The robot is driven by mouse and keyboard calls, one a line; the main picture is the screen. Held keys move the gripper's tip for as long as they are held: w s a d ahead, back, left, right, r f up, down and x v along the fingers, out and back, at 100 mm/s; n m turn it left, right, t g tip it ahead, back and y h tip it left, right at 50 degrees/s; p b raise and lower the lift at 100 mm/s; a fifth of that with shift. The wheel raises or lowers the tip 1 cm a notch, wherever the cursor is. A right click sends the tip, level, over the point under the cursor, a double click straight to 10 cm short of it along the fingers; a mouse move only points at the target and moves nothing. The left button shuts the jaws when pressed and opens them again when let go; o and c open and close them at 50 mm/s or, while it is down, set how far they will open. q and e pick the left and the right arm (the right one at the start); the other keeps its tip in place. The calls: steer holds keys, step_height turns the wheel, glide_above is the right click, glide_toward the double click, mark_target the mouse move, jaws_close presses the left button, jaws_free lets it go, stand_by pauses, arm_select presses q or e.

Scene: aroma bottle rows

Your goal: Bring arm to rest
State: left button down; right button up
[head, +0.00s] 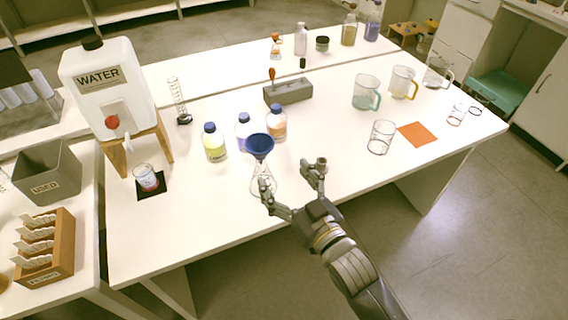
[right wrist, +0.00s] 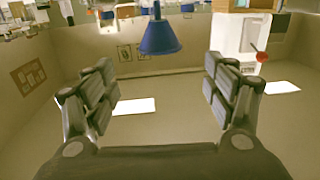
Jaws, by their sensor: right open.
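My right gripper (head: 291,184) is open and empty at the front edge of the white table (head: 225,232) in the head view. Its arm comes in from the lower right. A clear flask (head: 258,183) with a blue funnel (head: 259,145) in its neck stands upright just beyond it. The left fingertip overlaps the flask's lower part in the picture; I cannot tell whether they touch. In the right wrist view, the jaws (right wrist: 162,88) are spread wide with nothing between them, and the blue funnel (right wrist: 160,38) shows beyond them. My left gripper is in neither view.
A water tank (head: 112,85) on a wooden stand is at the left. A clear beaker (head: 381,138) and an orange mat (head: 417,134) are at the right. The front middle tabletop is clear.

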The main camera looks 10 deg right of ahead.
steer(key=s+d+f+m+g+h, duration=0.2)
steer(key=s+d+f+g+h, duration=0.35)
steer(key=s+d+f, duration=0.45)
steer(key=s+d+f+g+h, duration=0.1)
steer(key=s+d+f+g, duration=0.25)
steer(key=s, duration=0.25)
steer(key=s+d+f+g, duration=0.2)
steer(key=s+g, duration=0.2)
steer(key=s, duration=0.3)
step_height(320, 180, down, 26)
steer(key=s+g, duration=0.1)
steer(key=s+d+f+g, duration=0.1)
steer(key=s+d+f, duration=0.1)
steer(key=s+f, duration=1.4)
steer(key=shift+s+d, duration=0.35)
steer(key=shift+s, duration=0.1)
